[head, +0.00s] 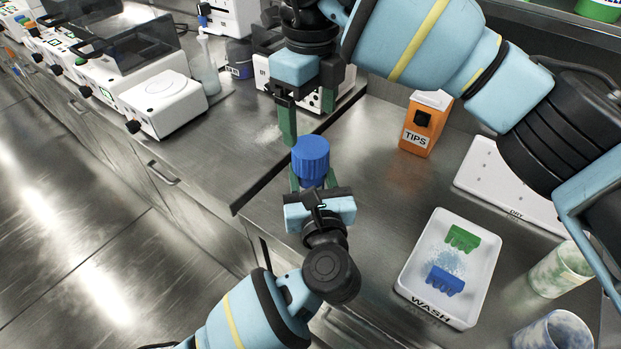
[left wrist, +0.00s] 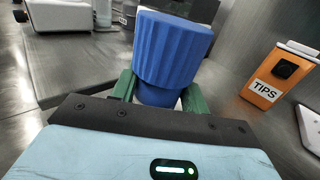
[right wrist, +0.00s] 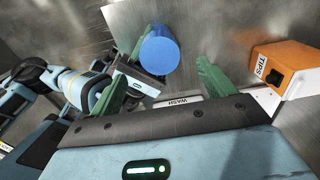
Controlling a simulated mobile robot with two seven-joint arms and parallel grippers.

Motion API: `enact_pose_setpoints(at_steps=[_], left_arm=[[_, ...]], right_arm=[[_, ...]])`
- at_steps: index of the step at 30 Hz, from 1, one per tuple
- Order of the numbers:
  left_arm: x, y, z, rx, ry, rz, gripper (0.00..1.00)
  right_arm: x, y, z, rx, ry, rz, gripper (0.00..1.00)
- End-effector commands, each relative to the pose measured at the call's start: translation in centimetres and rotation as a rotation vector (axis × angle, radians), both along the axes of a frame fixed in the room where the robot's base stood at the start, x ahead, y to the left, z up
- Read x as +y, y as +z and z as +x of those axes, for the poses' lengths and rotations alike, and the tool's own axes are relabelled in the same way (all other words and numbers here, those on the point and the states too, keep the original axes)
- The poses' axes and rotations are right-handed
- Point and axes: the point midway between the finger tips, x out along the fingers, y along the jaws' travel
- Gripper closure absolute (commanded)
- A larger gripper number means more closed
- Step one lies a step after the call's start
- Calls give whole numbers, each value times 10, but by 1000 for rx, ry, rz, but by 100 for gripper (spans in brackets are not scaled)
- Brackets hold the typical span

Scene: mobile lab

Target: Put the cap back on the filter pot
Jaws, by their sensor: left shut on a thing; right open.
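The blue ribbed cap (head: 311,155) is upright at the top of the piece held by my left gripper (head: 312,182). In the left wrist view the cap (left wrist: 174,50) sits above a narrower blue part (left wrist: 158,96), seemingly the filter pot, mostly hidden by cap and gripper. I cannot tell how firmly the cap is seated. My left gripper is shut on this narrower part. My right gripper (head: 307,118) is open and empty, pointing down just above the cap. In the right wrist view the cap's round top (right wrist: 160,50) shows between its green fingers, apart from them.
An orange TIPS box (head: 421,135) stands behind right. A white WASH tray (head: 412,262) holds a green and a blue piece. A white DRY tray (head: 490,178) and two cups (head: 560,270) are further right. White machines (head: 165,102) line the left counter.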

Motion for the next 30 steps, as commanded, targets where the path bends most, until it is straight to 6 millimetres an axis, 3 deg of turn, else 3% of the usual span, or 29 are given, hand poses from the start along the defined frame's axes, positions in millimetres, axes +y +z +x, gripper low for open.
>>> enact_pose_setpoints(at_steps=[6, 18, 19, 24, 30], left_arm=[[0, 0, 0, -1, 0, 0, 100], [0, 0, 0, -1, 0, 0, 100], [0, 0, 0, -1, 0, 0, 54], [0, 0, 0, 0, 0, 0, 32], [0, 0, 0, 0, 0, 0, 30]], right_arm=[[0, 27, 0, 0, 0, 0, 18], [0, 34, 0, 1, 1, 1, 18], [0, 34, 0, 1, 1, 1, 18], [0, 34, 0, 1, 1, 1, 18], [0, 34, 0, 1, 1, 1, 18]])
